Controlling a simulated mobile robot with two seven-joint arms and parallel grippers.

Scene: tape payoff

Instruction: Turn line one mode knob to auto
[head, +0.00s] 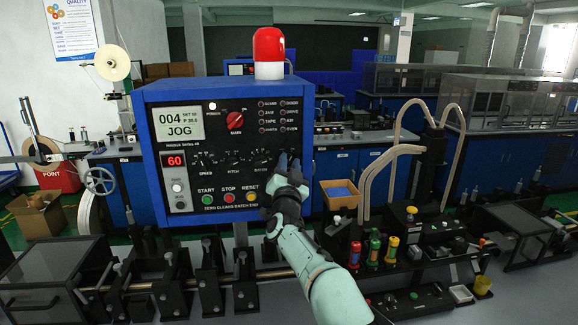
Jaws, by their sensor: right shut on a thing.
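A blue control box (165,205) with a black front panel stands in the middle of the head view. Its display (183,124) reads 004 and JOG. A row of small black knobs runs across the panel, with labels that seem to read SPEED, PITCH and BUFFER; one of them is the pitch knob (233,157). My right gripper (288,160) is at the right end of this row, against the panel, shut on a knob. The fingers hide that knob, its pointer and its label, so I cannot read its setting. My left gripper is not in view.
A red main switch (235,119) sits above the row; green, red and yellow buttons, including the stop button (229,198), sit below. A red beacon (269,53) tops the box. Bottles and levers (375,248) stand to the right of my forearm.

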